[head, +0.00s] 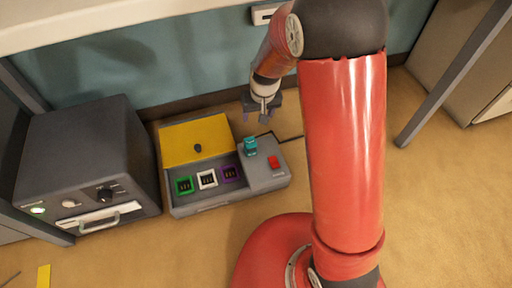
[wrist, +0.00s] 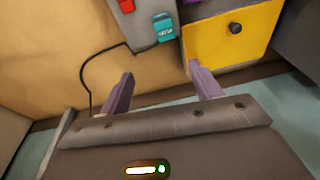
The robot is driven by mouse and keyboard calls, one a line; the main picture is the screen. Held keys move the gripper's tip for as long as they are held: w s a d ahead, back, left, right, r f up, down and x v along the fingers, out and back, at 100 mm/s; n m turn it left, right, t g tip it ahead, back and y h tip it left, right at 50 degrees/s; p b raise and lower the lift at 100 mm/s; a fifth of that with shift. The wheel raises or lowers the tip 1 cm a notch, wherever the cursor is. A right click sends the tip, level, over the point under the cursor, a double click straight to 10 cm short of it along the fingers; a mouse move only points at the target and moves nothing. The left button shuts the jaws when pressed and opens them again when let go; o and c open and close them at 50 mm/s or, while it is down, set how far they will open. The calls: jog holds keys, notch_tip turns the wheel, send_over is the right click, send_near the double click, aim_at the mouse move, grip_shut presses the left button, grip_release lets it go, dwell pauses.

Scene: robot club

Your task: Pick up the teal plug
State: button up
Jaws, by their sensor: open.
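The teal plug (head: 250,146) stands on the right part of a grey box (head: 205,202), behind a red switch (head: 273,162). In the wrist view the teal plug (wrist: 164,27) is near the top, beyond the fingertips. My gripper (head: 262,117) is open and empty, above and behind the plug in the head view. Its two purple-grey fingers (wrist: 160,72) are apart, and the plug lies between their lines but not within them. The plug's lower end is hidden.
The grey box has a yellow panel with a dark knob (head: 197,148) and green (head: 184,186), white (head: 207,179) and purple (head: 230,174) framed sockets. A black cable (wrist: 88,75) lies beside it. A dark grey cabinet (head: 85,150) stands at left. A wall is close behind.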

aim_at(251, 142)
jog(key=shift+n+g+h, duration=0.3)
jog(key=shift+n+g, duration=0.1)
jog(key=a+f, duration=0.1)
jog(key=f, duration=0.3)
jog(key=w+a+f, duration=0.1)
jog(key=f, duration=0.9)
jog(key=shift+w+a+f+b, duration=0.1)
jog(key=shift+w+a+b, duration=0.2)
jog(key=shift+a+b, duration=0.1)
jog(key=f, duration=0.2)
jog(key=f+b, duration=0.1)
jog(key=f, duration=0.2)
jog(key=shift+w+f, duration=0.25)
jog(key=shift+f, duration=0.15)
jog(key=shift+c, duration=0.4)
jog(key=c, duration=1)
jog(key=shift+r, duration=0.15)
